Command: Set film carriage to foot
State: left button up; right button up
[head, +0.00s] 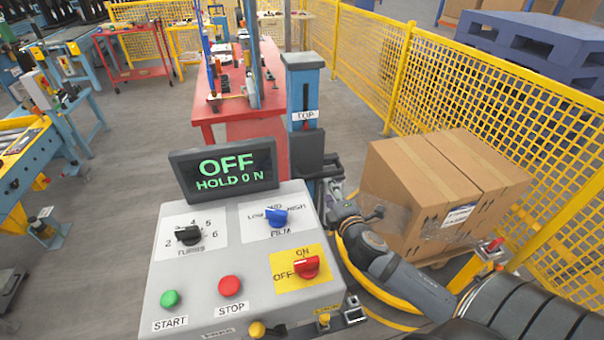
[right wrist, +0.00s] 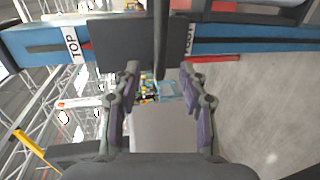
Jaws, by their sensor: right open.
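The film carriage (head: 305,150) is a dark grey block on the blue upright mast (head: 304,85), just below the TOP label (head: 304,115). It also shows in the right wrist view as a dark block (right wrist: 115,42), with the mast lying sideways. A dark bar-like handle (right wrist: 160,45) stands out from it. A second label (right wrist: 190,40), hard to read, sits beside the carriage on the side away from TOP. My right gripper (right wrist: 158,72) is open, its fingers apart on either side of the bar's line; contact is unclear. My left gripper is out of view.
A control panel (head: 245,255) stands in front; its display (head: 224,168) reads OFF, HOLD 0 N. Cardboard boxes (head: 420,195) stand right of the mast, close to my right arm. A yellow mesh fence (head: 490,100) runs behind them. A red table (head: 208,110) stands behind the mast.

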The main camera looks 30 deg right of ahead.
aim_at(321, 177)
jog(key=x, duration=0.9)
jog(key=shift+d+p, duration=0.25)
jog(key=shift+p, duration=0.1)
jog(key=shift+w+f, duration=0.15)
jog(key=shift+w, duration=0.35)
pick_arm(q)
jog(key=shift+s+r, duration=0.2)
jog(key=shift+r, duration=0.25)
pick_arm(e)
grip_shut()
jog(key=shift+d, duration=0.1)
